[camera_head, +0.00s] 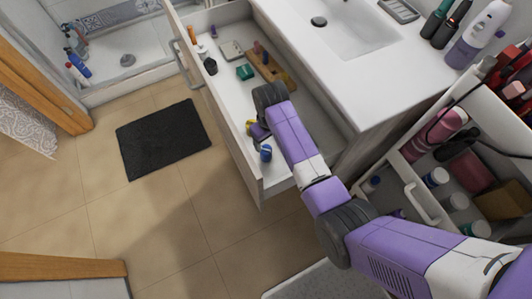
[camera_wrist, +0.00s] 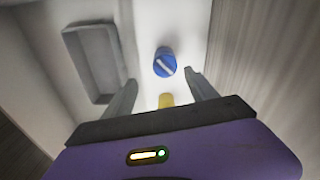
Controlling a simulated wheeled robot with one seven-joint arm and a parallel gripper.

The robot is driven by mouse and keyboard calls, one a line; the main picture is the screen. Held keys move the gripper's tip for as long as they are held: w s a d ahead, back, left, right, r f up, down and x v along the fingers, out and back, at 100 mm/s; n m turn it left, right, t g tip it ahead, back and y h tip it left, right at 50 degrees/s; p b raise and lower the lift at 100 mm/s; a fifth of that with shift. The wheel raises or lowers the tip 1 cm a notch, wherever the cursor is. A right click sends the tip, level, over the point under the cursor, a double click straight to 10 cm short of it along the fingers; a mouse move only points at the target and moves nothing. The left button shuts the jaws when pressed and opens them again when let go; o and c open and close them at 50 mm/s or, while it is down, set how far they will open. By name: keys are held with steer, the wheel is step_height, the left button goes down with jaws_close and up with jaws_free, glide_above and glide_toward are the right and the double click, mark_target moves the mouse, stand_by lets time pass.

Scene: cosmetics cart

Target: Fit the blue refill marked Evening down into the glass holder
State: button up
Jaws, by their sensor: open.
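A round blue piece with a pale stripe across its top (camera_wrist: 165,64) stands in the drawer in the wrist view. It also shows in the head view (camera_head: 265,153), near the drawer's front end. I cannot read any marking on it, so I cannot confirm that it is the Evening refill. My gripper (camera_wrist: 160,82) is open and empty, with the blue piece just beyond and between its fingertips. A yellow piece (camera_wrist: 166,100) shows between the fingers, nearer the palm. I cannot make out the glass holder in either view.
The drawer (camera_head: 226,128) is pulled out, its walls close around my gripper. A grey tray (camera_wrist: 72,62) lies left of the fingers in the wrist view. A wooden rack (camera_head: 284,82) and a green box (camera_head: 244,72) sit farther back. A cart (camera_head: 413,178) holding bottles stands at right.

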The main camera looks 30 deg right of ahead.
mark_target(266, 149)
steer(key=shift+w+a+r+g, duration=0.25)
steer(key=shift+a+r+g, duration=0.15)
steer(key=shift+r, duration=0.1)
steer(key=shift+s+f+b, duration=0.15)
steer(key=shift+f+b, duration=0.05)
steer(key=shift+f, duration=1.7)
steer(key=shift+s+f+b, duration=0.1)
steer(key=shift+f+b, duration=0.05)
steer(key=shift+f, duration=1.75)
jaws_close()
steer(key=shift+r, duration=0.15)
